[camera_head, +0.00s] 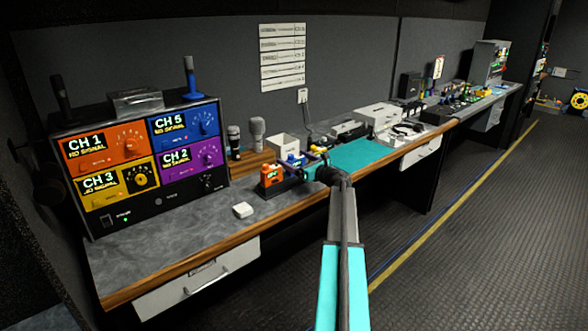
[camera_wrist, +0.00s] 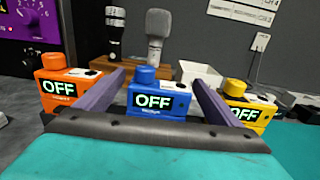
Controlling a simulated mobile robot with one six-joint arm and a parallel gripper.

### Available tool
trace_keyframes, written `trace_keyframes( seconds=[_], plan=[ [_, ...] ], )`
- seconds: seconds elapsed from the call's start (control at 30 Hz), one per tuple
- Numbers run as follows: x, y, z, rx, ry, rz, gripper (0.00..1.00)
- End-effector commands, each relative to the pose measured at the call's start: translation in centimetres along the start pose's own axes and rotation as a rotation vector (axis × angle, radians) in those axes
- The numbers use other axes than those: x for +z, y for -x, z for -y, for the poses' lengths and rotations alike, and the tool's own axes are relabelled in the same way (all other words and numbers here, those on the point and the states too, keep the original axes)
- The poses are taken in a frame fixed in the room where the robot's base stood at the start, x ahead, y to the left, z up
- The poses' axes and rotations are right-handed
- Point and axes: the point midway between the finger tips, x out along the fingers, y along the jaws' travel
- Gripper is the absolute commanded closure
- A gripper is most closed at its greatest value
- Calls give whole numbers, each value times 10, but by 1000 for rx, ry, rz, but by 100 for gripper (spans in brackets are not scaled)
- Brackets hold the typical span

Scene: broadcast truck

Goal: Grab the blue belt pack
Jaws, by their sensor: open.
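My gripper (camera_wrist: 158,78) is open, with one purple finger on each side of the blue pack in the wrist view. I cannot tell whether either finger touches it. An orange belt pack (camera_wrist: 65,90) stands to its left, beyond the left finger. A yellow belt pack (camera_wrist: 249,108) stands to its right, beyond the right finger and partly hidden by it.
Two microphones (camera_wrist: 157,35) stand on a wooden block behind the packs. A white open box (camera_wrist: 197,73) is behind at the right. The channel panel (camera_head: 140,165) stands left on the desk. A small white block (camera_head: 243,210) lies near the front; the desk around it is clear.

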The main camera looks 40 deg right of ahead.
Motion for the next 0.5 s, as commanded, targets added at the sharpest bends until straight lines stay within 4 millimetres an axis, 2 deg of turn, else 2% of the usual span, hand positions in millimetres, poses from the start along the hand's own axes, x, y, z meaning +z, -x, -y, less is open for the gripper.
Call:
trace_keyframes(
  seconds=[0.17,0.47,0.5],
  plan=[
    [0,0,0,0,0,0,12],
    [0,1,1,-1,0,0,61],
    [1,1,1,-1,0,1,62]
  ],
)
